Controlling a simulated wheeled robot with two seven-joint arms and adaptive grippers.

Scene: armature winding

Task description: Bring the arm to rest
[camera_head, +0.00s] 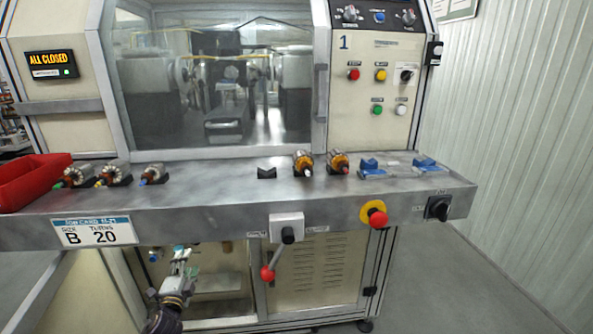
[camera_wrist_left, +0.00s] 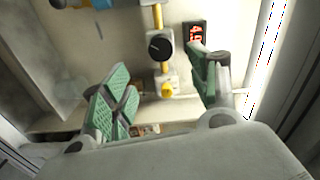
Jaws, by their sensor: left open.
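My left gripper (camera_head: 184,264) hangs low in the head view, below the machine's front shelf and in front of the lower cabinet opening. Its arm comes up from the bottom edge. In the left wrist view the two green-padded fingers of my left gripper (camera_wrist_left: 160,85) stand wide apart with nothing between them. My right gripper is in neither view.
The metal shelf (camera_head: 230,190) carries several armatures, a red bin (camera_head: 32,180) and blue holders (camera_head: 372,168). A red-knobbed lever (camera_head: 267,272) projects right of my left gripper. A red stop button (camera_head: 378,218) is on the shelf front. Open floor (camera_head: 450,290) lies right.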

